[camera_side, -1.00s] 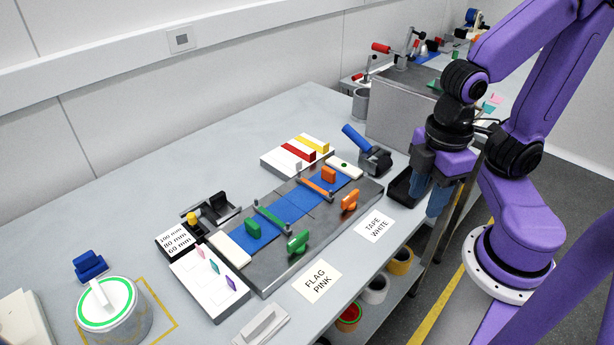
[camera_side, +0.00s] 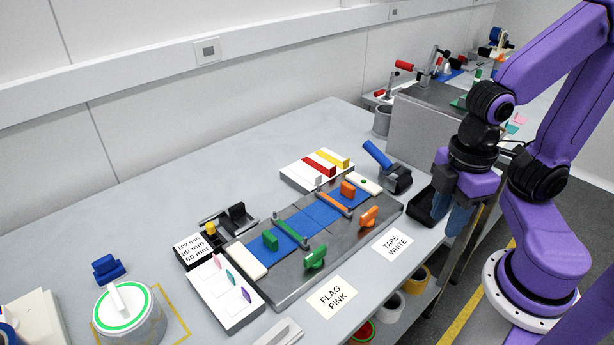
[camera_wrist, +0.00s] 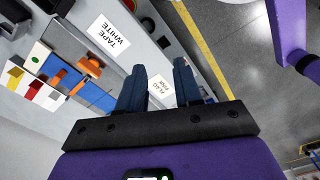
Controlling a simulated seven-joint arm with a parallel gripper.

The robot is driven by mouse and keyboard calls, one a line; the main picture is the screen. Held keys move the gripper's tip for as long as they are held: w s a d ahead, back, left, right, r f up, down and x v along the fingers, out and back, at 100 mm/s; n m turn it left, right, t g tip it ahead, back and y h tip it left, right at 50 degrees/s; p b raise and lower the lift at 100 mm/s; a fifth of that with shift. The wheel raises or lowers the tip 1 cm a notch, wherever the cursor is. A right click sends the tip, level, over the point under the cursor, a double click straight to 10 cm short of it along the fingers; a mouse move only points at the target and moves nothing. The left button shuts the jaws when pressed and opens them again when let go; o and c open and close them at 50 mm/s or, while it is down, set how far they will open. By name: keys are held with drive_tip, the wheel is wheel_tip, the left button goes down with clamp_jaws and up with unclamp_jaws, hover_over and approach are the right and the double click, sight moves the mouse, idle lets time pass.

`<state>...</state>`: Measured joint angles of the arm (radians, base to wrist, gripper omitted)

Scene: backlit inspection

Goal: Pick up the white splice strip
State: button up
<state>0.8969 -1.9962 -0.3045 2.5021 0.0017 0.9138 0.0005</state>
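The white splice strip (camera_side: 305,171) seems to lie beside the red strip (camera_side: 319,164) and yellow strip (camera_side: 333,157) in a white tray (camera_side: 290,180) at the back of the bench. White on white makes its edges hard to see. In the wrist view the tray (camera_wrist: 38,104) is at the far left, with the white strip (camera_wrist: 52,97) beside the red one. My gripper (camera_side: 455,216) hangs at the bench's right edge, well away from the tray. In the wrist view its blue fingers (camera_wrist: 160,76) are apart with nothing between them.
A dark splice plate (camera_side: 300,272) with blue tape, green and orange clamps lies mid-bench. A blue-handled tool (camera_side: 378,155) and black bin (camera_side: 425,208) stand between tray and gripper. A grey panel (camera_side: 420,130) rises behind.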

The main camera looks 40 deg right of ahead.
drive_tip(key=w+a+r+m, duration=0.2)
drive_tip(key=w+a+m, duration=0.2)
drive_tip(key=w+m, duration=0.45)
drive_tip(key=m, duration=2.2)
hover_over(317, 183)
drive_tip(key=f, duration=0.7)
drive_tip(key=w+f, duration=0.1)
drive_tip(key=f, duration=0.3)
drive_tip(key=shift+d+f, duration=0.25)
drive_tip(key=shift+d, duration=0.15)
drive_tip(key=shift+s+f, duration=0.2)
drive_tip(key=shift+f, duration=1.15)
drive_tip(key=shift+s+f, duration=0.2)
drive_tip(key=shift+f, duration=1.1)
clamp_jaws()
